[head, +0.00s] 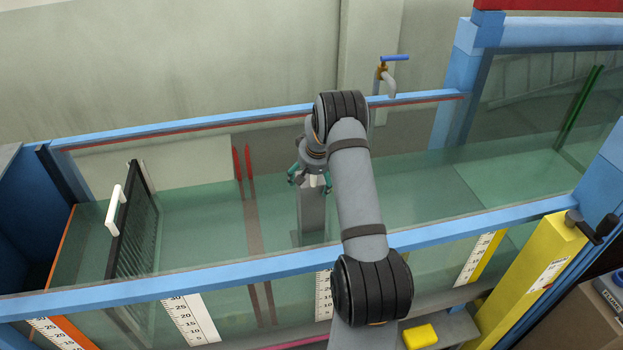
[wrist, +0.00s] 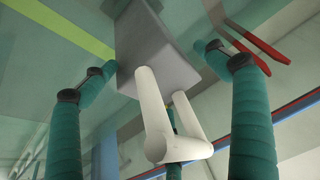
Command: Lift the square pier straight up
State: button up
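The square pier (head: 312,212) is a grey upright block standing in the glass flume, below my gripper (head: 310,180) in the head view. In the wrist view the grey pier (wrist: 158,48) carries a white U-shaped handle (wrist: 152,112) on its end. My gripper (wrist: 155,72) has teal fingers with dark joints. They are spread on either side of the handle, with visible gaps to it. Part of another teal finger shows behind the handle. The gripper is open and holds nothing. My arm hides some of the flume right of the pier.
Blue rails (head: 190,282) edge the glass flume. A dark slatted screen (head: 134,225) with a white handle stands left. Two red-topped rods (head: 243,163) stand left of the pier. A tap (head: 388,75) is behind. The channel right of my arm looks clear.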

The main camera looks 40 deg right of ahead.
jog(key=shift+c, duration=1.2)
jog(key=c, duration=0.4)
jog(key=shift+s+a+f, duration=0.15)
jog(key=shift+s+a, duration=0.15)
jog(key=c, duration=1.2)
jog(key=shift+w+r, duration=0.15)
jog(key=shift+r, duration=0.1)
jog(key=shift+c, duration=0.3)
jog(key=shift+r, duration=0.3)
grip_shut()
jog(key=shift+w+d+r+p, duration=0.1)
jog(key=shift+d+r+p, duration=0.15)
jog(key=shift+r, duration=0.15)
jog(key=shift+w+d+r+p, duration=0.1)
jog(key=shift+r+p, duration=0.15)
jog(key=shift+r, duration=0.1)
jog(key=shift+w, duration=0.15)
